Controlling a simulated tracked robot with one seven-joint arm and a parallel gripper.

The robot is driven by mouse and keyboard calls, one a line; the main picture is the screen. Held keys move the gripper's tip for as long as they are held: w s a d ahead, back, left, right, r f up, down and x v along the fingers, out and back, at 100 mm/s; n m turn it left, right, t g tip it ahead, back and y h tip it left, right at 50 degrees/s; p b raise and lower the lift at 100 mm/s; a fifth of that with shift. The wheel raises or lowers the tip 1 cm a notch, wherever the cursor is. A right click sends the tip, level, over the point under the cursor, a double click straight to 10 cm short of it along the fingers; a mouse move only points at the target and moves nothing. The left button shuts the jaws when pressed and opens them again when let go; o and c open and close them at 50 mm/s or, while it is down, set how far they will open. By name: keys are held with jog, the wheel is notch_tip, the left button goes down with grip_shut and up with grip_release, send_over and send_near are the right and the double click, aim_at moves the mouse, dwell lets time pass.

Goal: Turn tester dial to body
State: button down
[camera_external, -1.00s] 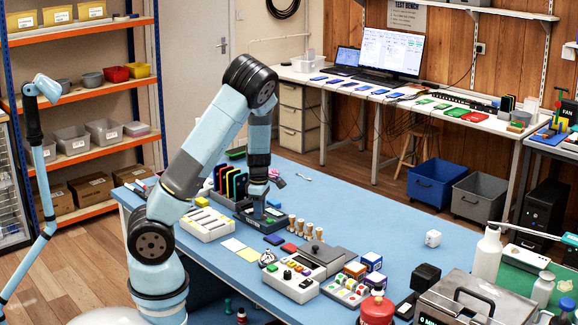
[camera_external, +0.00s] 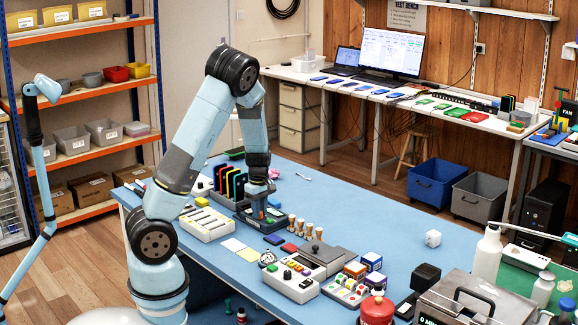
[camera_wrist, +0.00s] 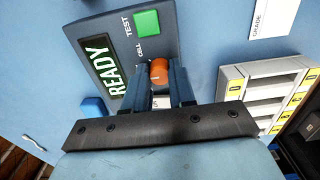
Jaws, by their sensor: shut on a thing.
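The tester (camera_wrist: 113,62) is a dark slab with a lit READY display (camera_wrist: 97,70), a green TEST button (camera_wrist: 146,23) and a CELL label beside its orange dial (camera_wrist: 158,70). In the outside view the tester (camera_external: 250,222) lies on the blue bench, partly hidden by my arm. My gripper (camera_wrist: 160,75) points down over it with its two dark fingers on either side of the dial, shut on it. The outside view shows my gripper (camera_external: 258,205) low over the tester. The fingers hide part of the dial's markings, and I cannot tell which setting it points to.
A rack of coloured phones (camera_external: 230,180) stands close behind the tester. A white slotted tray (camera_external: 207,224) is to its left, and several wooden-handled stamps (camera_external: 303,228) are to its right. The bench (camera_external: 400,220) is mostly clear toward the right back.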

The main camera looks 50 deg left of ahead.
jog(key=shift+w, duration=0.1)
jog(key=c, duration=0.9)
grip_release()
jog(key=shift+c, duration=0.2)
jog(key=shift+r, duration=0.15)
notch_tip(320, 180, up, 13)
jog(key=shift+r, duration=0.2)
jog(key=s+d+r+m+t, duration=0.2)
jog(key=s+r+m, duration=0.3)
jog(key=s, duration=0.3)
jog(key=s+d+r+m+t, duration=0.1)
jog(key=s+d+r+m, duration=0.4)
jog(key=s, duration=0.4)
jog(key=s+d+r+m+t, duration=0.2)
jog(key=s+d+r+m, duration=0.1)
jog(key=s+r+m, duration=0.3)
jog(key=s+m, duration=0.2)
jog(key=shift+s+d+r+t, duration=0.2)
jog(key=shift+s+r+t, duration=0.1)
jog(key=shift+s+r, duration=0.05)
